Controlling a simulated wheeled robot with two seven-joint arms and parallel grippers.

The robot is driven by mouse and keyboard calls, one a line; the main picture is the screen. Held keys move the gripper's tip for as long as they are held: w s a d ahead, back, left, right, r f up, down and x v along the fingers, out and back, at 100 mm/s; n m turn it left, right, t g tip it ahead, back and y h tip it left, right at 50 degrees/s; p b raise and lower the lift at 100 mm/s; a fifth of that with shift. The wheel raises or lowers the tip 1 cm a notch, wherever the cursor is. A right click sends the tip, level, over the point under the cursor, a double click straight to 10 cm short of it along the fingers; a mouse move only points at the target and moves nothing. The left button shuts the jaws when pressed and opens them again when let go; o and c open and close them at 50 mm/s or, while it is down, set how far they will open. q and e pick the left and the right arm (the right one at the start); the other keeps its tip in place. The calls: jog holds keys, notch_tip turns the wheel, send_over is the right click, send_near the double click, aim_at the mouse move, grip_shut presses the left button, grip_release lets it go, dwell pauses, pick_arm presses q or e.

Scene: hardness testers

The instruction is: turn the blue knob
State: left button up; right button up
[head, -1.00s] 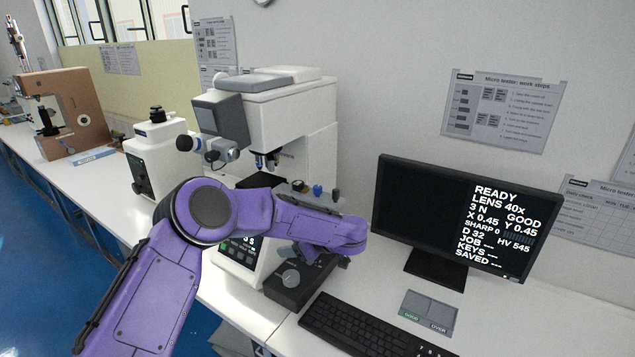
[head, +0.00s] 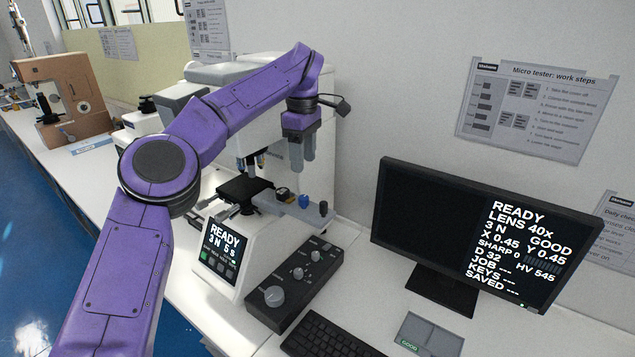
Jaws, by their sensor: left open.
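The blue knob (head: 305,201) stands on a grey ledge (head: 296,210) at the right side of the micro tester (head: 217,263). It sits between a dark knob with a yellowish part (head: 282,193) and a dark knob (head: 323,208) at the ledge's end. My left gripper (head: 302,164) points down above the blue knob, apart from it, with its fingers open and nothing between them. My left arm hides much of the tester's upper part. My right gripper is not in view.
A black control box (head: 295,285) with a large grey knob lies below the ledge. A keyboard (head: 325,335) and a monitor (head: 465,235) stand to the right. The black stage (head: 243,188) is left of the ledge. A brown machine (head: 62,100) is far left.

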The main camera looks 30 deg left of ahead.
pick_arm(q)
send_over(304, 197)
jog(key=f, duration=0.3)
jog(key=s+f+b, duration=0.1)
jog(key=f, duration=0.1)
jog(key=shift+f, duration=0.35)
jog(key=f, duration=0.2)
jog(key=w+f, duration=0.1)
jog(key=f, duration=0.1)
jog(key=shift+w+f, duration=0.2)
jog(key=shift+s+r, duration=0.15)
jog(key=shift+s, duration=0.15)
jog(key=c, duration=0.3)
grip_shut()
